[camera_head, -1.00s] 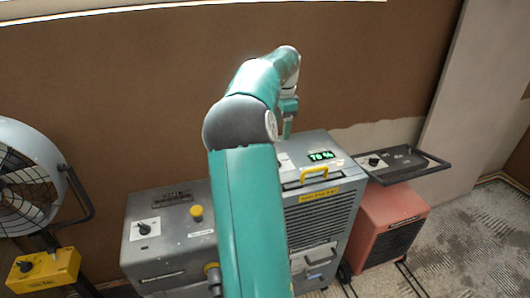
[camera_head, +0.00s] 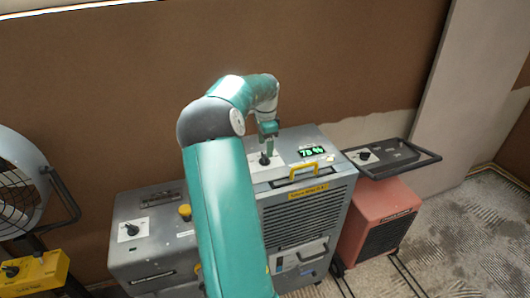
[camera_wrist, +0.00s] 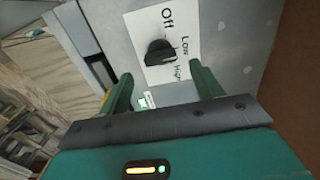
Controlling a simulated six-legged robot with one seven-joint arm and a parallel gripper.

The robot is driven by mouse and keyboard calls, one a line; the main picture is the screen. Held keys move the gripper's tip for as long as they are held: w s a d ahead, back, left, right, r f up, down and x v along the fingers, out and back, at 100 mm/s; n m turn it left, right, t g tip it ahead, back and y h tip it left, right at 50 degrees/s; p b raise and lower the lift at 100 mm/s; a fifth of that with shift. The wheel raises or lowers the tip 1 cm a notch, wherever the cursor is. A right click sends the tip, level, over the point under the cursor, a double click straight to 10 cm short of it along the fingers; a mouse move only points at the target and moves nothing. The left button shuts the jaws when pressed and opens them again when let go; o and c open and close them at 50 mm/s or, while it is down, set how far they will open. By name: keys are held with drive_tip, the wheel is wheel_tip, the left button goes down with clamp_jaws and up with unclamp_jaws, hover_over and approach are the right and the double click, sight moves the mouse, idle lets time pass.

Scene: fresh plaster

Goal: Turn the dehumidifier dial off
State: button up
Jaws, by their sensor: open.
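The dehumidifier is a grey cabinet (camera_head: 309,205) with a green-lit percentage display (camera_head: 311,153) and a yellow handle on top. Its black dial (camera_head: 265,159) sits on a white label at the top left; in the wrist view the dial (camera_wrist: 159,53) shows with the words Off, Low and High around it. The dial's exact pointing direction is hard to tell. My gripper (camera_head: 269,138) is above the dial, pointing down. In the wrist view my gripper (camera_wrist: 161,74) is open, its two green fingers apart, with the dial beyond and between the tips, apparently untouched.
A grey machine (camera_head: 150,245) with its own black knob and a yellow button stands at left. A fan (camera_head: 20,185) and yellow box (camera_head: 36,271) are further left. A red heater (camera_head: 380,215) under a dark handled panel (camera_head: 390,157) stands at right. A brown wall is behind.

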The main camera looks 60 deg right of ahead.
sight(265, 154)
drive_tip(key=shift+f, duration=2)
drive_tip(key=c, duration=1)
drive_tip(key=shift+n, duration=0.4)
drive_tip(key=n, duration=0.5)
drive_tip(key=shift+d, duration=0.1)
drive_tip(key=n, duration=0.6)
drive_tip(key=shift+w, duration=0.1)
